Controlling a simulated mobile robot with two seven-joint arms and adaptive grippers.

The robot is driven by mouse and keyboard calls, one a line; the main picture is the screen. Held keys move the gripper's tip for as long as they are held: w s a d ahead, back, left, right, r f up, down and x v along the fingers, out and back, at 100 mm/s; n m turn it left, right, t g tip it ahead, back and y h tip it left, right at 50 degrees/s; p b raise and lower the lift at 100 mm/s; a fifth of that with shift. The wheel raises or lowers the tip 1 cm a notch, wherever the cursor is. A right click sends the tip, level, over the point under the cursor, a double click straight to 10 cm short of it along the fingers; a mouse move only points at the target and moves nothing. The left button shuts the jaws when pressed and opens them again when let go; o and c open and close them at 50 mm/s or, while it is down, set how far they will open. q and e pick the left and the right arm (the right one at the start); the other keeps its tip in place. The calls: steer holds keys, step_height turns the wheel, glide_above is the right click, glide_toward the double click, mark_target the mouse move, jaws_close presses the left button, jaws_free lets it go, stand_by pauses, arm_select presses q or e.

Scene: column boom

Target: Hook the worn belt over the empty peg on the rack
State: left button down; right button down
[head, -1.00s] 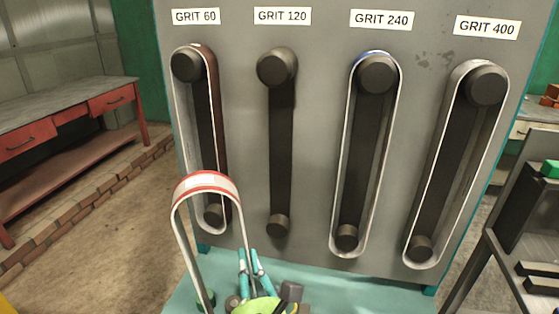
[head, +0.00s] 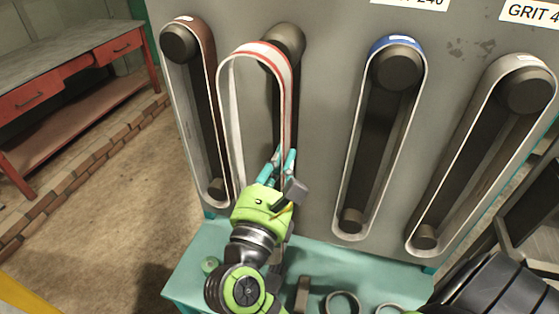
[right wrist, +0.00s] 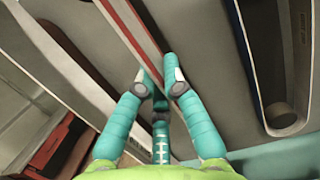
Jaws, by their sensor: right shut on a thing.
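The worn belt (head: 256,48) is a tall, narrow loop with a red and white outer face and a pale inside. It stands upright above my right gripper (head: 284,164), whose teal fingers are shut on the lower part of its right strand. In the right wrist view the right gripper (right wrist: 160,82) pinches the belt (right wrist: 134,28) between its fingertips. The empty peg (head: 289,42) is dark and round. The belt's upper right curve overlaps it in the head view, hiding part of it; I cannot tell the depth gap. My left gripper is out of view.
The grey rack panel (head: 330,60) holds a brown belt (head: 207,75) left of the empty peg, and a blue-topped belt (head: 392,41) and a grey belt (head: 518,63) to its right. A teal ledge (head: 205,262) with rings is below. A red workbench (head: 80,70) stands left.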

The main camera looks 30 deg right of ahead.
mark_target(290, 143)
steer(key=shift+w+d+r, duration=0.1)
steer(key=shift+w+d, duration=0.15)
steer(key=shift+d, duration=0.05)
steer(key=shift+w+d, duration=0.35)
steer(key=shift+w+d+p, duration=0.3)
steer(key=shift+d+p, duration=0.05)
steer(key=shift+p, duration=0.05)
steer(key=shift+p+x, duration=0.3)
steer(key=shift+x, duration=0.7)
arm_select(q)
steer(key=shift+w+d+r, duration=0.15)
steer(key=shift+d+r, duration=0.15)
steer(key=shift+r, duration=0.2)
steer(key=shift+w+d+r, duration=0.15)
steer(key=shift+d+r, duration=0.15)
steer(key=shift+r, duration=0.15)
arm_select(e)
steer(key=shift+f+x, duration=0.35)
steer(key=shift+x, duration=1.05)
steer(key=shift+f+x, duration=0.3)
steer(key=shift+x, duration=1.05)
steer(key=shift+f+x, duration=0.35)
steer(key=shift+x, duration=1.05)
steer(key=shift+w+d, duration=0.15)
steer(key=shift+w, duration=0.05)
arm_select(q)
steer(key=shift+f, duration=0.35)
arm_select(e)
steer(key=shift+d+f, duration=0.1)
steer(key=shift+f, duration=0.3)
